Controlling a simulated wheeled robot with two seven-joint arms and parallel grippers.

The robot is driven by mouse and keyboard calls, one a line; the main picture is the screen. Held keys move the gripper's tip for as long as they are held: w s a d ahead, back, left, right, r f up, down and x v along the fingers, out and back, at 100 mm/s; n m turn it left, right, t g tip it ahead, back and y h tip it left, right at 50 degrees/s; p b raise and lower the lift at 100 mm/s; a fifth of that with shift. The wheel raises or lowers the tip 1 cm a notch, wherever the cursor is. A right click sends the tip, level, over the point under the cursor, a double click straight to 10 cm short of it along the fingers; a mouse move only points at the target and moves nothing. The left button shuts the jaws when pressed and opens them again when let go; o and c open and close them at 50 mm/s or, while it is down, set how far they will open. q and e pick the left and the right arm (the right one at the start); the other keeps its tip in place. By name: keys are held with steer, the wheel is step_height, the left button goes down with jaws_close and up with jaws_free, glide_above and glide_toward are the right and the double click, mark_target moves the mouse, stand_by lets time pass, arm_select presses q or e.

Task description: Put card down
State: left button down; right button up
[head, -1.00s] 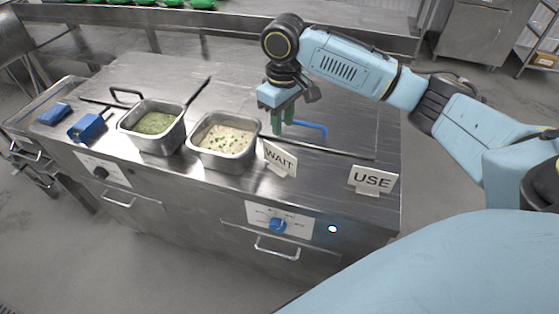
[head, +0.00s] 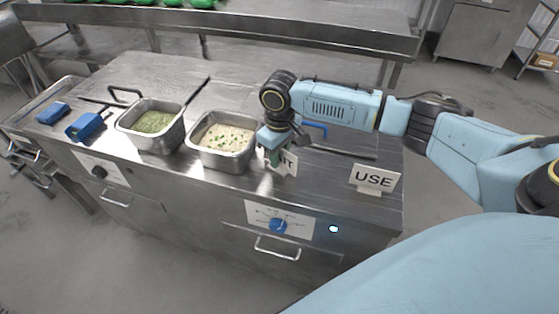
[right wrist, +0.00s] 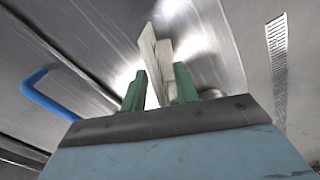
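The white WAIT card (head: 290,163) stands upright on the steel counter, near its front edge, just right of the pan of pale food. My right gripper (head: 272,160) is down at the card and covers the left part of its lettering. In the right wrist view the card (right wrist: 151,50) shows nearly edge-on, between and beyond the green fingertips (right wrist: 160,83). The fingers are apart, with a visible gap around the card. A second white card, USE (head: 374,179), stands upright to the right, apart from the gripper. My left gripper is not in view.
A lid with a blue handle (head: 314,126) lies behind my arm. Blue items (head: 86,126) lie at far left. Counter (head: 325,185) between the cards is clear.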

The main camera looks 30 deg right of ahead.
steer(key=shift+f, duration=0.3)
steer(key=shift+f+p, duration=0.25)
steer(key=shift+p, duration=0.25)
stand_by(0.5)
jaws_close()
